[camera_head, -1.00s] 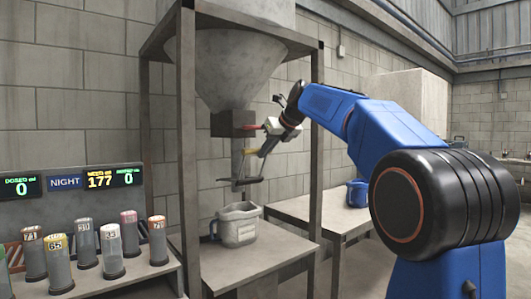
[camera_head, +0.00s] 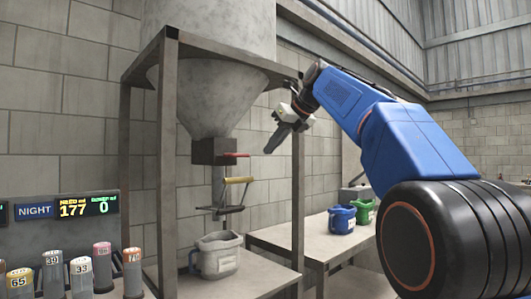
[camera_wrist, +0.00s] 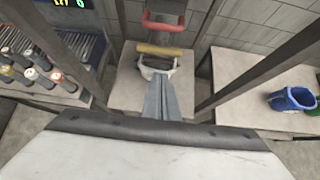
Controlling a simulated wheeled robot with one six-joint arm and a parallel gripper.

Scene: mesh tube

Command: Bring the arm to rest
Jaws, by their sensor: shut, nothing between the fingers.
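My gripper (camera_head: 277,142) is shut and empty, raised in the air at the right front of the hopper frame. Its closed fingers (camera_wrist: 163,97) show in the middle of the wrist view. The blue arm reaches in from the right in the head view. The gripper appears apart from the red handle (camera_head: 236,155) and the yellow handle (camera_head: 239,180) under the hopper. In the wrist view the red handle (camera_wrist: 163,23) and yellow handle (camera_wrist: 160,51) lie beyond the fingertips.
A grey jug (camera_head: 217,255) stands on the shelf below the hopper (camera_head: 208,85). A blue jug (camera_head: 342,219) and a green jug (camera_head: 364,212) stand on the right table (camera_head: 318,245). Several capped tubes (camera_head: 102,265) stand at left. The frame post (camera_head: 174,170) is near my gripper.

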